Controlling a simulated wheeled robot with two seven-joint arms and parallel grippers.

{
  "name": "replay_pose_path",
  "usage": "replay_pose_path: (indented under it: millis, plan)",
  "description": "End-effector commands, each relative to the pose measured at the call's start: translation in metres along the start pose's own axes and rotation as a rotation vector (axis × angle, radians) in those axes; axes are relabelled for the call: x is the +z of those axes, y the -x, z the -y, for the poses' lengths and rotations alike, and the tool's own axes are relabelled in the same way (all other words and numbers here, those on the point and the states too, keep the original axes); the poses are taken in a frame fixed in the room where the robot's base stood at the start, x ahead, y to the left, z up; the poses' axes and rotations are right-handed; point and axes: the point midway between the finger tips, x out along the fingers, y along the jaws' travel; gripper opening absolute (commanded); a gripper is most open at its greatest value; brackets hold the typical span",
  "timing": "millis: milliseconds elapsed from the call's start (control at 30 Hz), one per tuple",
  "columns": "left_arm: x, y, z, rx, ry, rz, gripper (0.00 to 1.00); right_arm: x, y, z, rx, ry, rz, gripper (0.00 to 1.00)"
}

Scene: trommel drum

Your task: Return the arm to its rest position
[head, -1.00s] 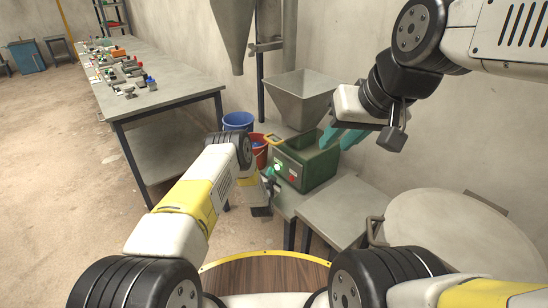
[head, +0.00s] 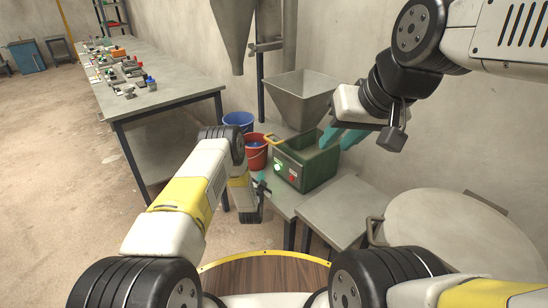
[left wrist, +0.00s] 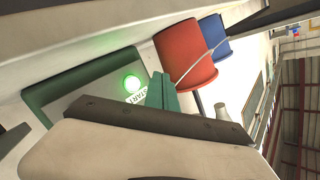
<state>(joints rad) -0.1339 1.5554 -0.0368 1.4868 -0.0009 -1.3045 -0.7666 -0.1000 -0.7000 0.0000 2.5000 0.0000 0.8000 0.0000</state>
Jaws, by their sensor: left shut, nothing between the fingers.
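A grey hopper (head: 301,93) stands behind the box. A blue bucket (head: 238,120) and a red bucket (head: 256,151) stand left of it. A long table (head: 165,93) with small items runs along the wall. A round grey lid-like surface (head: 445,225) is at right. Floor at left is clear.

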Motion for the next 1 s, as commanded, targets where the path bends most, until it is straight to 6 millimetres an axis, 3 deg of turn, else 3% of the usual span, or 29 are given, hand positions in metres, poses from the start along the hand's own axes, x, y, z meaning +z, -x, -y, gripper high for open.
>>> replay_pose_path:
  millis: [267, 367, 467, 667, 867, 1000]
  plan:
    - [-0.001, -0.001, 0.001, 0.000, 0.001, 0.000, 0.00, 0.000, 0.000, 0.000, 0.000, 0.000, 0.000, 0.29]
    - [-0.011, -0.006, 0.012, 0.005, 0.012, 0.008, 0.00, 0.000, 0.000, 0.000, 0.000, 0.000, 0.000, 0.29]
    - [-0.035, -0.016, 0.039, 0.020, 0.042, 0.030, 0.00, 0.000, 0.000, 0.000, 0.000, 0.000, 0.000, 0.29]
    - [-0.103, -0.022, 0.114, 0.076, 0.142, 0.114, 0.00, 0.000, 0.000, 0.000, 0.000, 0.000, 0.000, 0.29]
    - [-0.167, 0.004, 0.184, 0.131, 0.246, 0.205, 0.00, 0.000, 0.000, 0.000, 0.000, 0.000, 0.000, 0.29]
    - [-0.208, 0.041, 0.228, 0.167, 0.318, 0.271, 0.00, 0.000, 0.000, 0.000, 0.000, 0.000, 0.000, 0.29]
